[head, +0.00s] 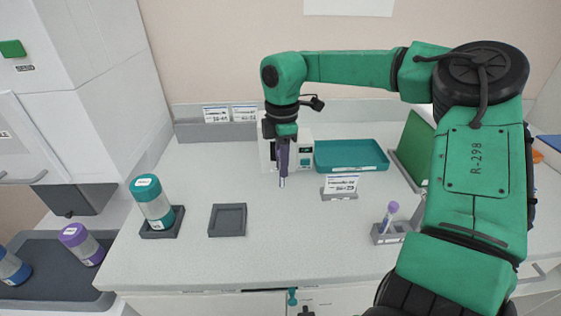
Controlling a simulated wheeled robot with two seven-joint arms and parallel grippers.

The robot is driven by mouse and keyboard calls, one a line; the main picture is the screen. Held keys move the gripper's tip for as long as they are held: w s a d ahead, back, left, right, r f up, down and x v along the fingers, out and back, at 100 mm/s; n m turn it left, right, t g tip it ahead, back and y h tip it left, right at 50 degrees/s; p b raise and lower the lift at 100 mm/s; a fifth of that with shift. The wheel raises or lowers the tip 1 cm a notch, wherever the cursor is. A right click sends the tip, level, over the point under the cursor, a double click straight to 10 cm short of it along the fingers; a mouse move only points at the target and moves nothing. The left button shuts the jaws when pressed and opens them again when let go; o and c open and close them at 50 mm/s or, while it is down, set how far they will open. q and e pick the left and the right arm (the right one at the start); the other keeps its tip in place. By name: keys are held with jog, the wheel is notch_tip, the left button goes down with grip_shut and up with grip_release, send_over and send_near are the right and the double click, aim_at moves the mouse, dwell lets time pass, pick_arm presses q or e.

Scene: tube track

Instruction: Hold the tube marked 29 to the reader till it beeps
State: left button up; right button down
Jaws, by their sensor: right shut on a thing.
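My right gripper (283,170) points down over the middle of the counter, shut on a thin tube (282,183). Only the tube's lower end shows below the fingers. Any number on it is too small or hidden to read. A white device with a small dark panel (305,158), which looks like the reader, stands just behind the gripper and is partly covered by it. I cannot tell whether the tube touches it. Another tube with a purple cap (391,210) stands tilted in a small grey rack (390,238) at the right. My left gripper is out of view.
A teal tray (350,155) lies right of the device, with a label stand (340,190) before it. An empty square grey holder (227,220) and a teal-capped jar (152,202) stand at the left. The counter's front middle (290,245) is clear.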

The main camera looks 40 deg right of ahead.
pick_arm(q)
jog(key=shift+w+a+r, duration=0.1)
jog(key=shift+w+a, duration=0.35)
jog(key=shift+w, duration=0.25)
pick_arm(e)
jog(key=w+d+f, duration=0.2)
jog(key=w+d, duration=0.1)
jog(key=w, duration=0.3)
jog(key=shift+d+f, duration=0.2)
jog(key=shift+d, duration=0.15)
jog(key=shift+s+r, duration=0.1)
jog(key=shift+s, duration=0.05)
pick_arm(q)
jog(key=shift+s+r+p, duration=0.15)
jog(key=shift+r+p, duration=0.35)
jog(key=shift+p, duration=0.2)
pick_arm(e)
jog(key=s+a+r, duration=0.3)
jog(key=s+r, duration=0.1)
jog(key=r, duration=0.1)
jog(key=shift+f, duration=0.1)
